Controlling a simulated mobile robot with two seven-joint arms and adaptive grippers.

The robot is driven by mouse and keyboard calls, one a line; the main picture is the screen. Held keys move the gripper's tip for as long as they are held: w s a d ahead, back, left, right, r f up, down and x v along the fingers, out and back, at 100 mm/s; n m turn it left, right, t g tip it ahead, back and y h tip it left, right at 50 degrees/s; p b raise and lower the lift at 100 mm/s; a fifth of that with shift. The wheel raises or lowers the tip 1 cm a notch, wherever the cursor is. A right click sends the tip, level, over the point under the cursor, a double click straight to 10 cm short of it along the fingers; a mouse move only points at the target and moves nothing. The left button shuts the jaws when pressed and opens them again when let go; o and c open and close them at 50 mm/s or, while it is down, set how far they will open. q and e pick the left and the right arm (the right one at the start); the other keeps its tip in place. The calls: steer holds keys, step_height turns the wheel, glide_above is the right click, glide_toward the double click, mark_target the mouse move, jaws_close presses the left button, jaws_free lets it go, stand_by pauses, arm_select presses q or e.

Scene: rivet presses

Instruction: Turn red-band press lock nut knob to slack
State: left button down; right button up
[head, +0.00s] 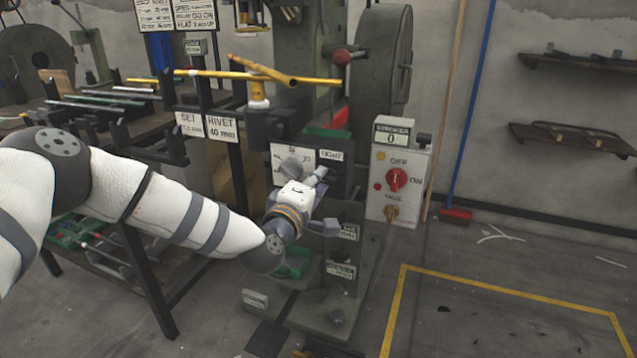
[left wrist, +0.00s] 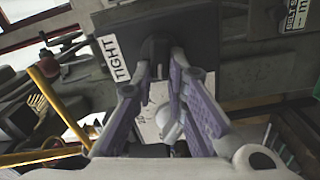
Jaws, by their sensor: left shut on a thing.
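The press (head: 345,215) stands in the middle of the head view, with a red band (head: 335,118) partly hidden on its column. Below the band is a white dial plate (head: 304,158) beside a TIGHT label (head: 331,155). My left gripper (head: 320,175) is at the front of the press, just below this label. In the left wrist view, my left gripper (left wrist: 158,70) is shut on the dark lock nut knob (left wrist: 155,48). The TIGHT label (left wrist: 112,58) is beside the knob. The fingers hide part of the knob, and I cannot read its turn. My right gripper is not in view.
A grey control box (head: 398,205) with a red switch stands right of the press. A yellow bar (head: 265,72) crosses above my arm. A workbench (head: 80,115) with rods is at the left. The floor at the right has a yellow outline (head: 480,285) and is mostly clear.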

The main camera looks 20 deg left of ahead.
arm_select(q)
steer(key=shift+f+n+b, duration=0.25)
steer(key=shift+n+b, duration=0.2)
steer(key=shift+n, duration=0.65)
steer(key=c, duration=1.6)
jaws_free()
steer(key=shift+s, duration=0.1)
steer(key=s, duration=1.2)
steer(key=shift+a, duration=0.2)
